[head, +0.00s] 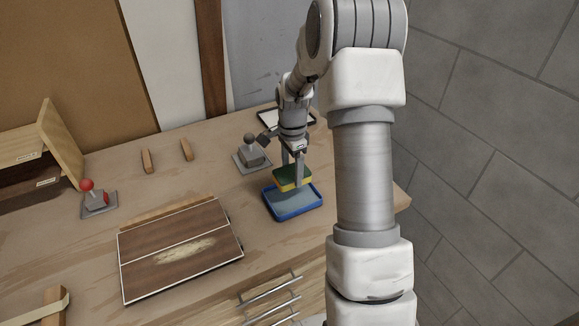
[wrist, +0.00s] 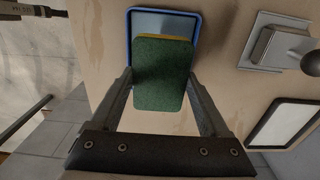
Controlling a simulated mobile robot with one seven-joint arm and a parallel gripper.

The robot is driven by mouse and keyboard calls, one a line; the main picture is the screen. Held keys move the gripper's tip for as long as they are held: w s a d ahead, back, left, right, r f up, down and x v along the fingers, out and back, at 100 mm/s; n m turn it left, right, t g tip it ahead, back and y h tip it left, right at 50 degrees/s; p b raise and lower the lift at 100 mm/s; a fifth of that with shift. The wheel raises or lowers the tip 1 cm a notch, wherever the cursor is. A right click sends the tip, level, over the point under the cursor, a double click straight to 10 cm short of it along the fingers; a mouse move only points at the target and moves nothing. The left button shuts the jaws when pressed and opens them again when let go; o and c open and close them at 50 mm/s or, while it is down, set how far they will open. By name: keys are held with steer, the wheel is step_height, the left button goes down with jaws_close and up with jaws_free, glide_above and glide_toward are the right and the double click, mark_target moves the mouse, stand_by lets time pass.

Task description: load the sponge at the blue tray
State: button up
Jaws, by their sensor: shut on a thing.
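The sponge (head: 291,178) has a green top and a yellow underside. My gripper (head: 293,181) is shut on it, with one finger on each side. In the wrist view the sponge (wrist: 162,75) shows its green face between the two fingers. The blue tray (head: 293,213) stands on the bench right below the sponge, with a grey-blue floor. The sponge appears to be above the tray, near its back part. In the wrist view the tray's rim (wrist: 129,40) shows behind the sponge, which hides much of the tray. Whether the sponge touches water or the tray floor cannot be seen.
A grey lever with a dark knob (head: 251,156) stands left of my gripper, and a red-knobbed lever (head: 93,198) at the far left. A framed veneer panel (head: 180,250) lies left of the tray. A black-rimmed white plate (wrist: 287,125) is behind. The bench edge is at right.

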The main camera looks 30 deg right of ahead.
mark_target(292, 196)
steer(key=shift+f+b, duration=1.75)
steer(key=shift+f, duration=1.2)
steer(key=shift+f+b, duration=0.5)
steer(key=shift+f, duration=0.05)
steer(key=shift+r+p, duration=2.2)
steer(key=shift+r, duration=1.35)
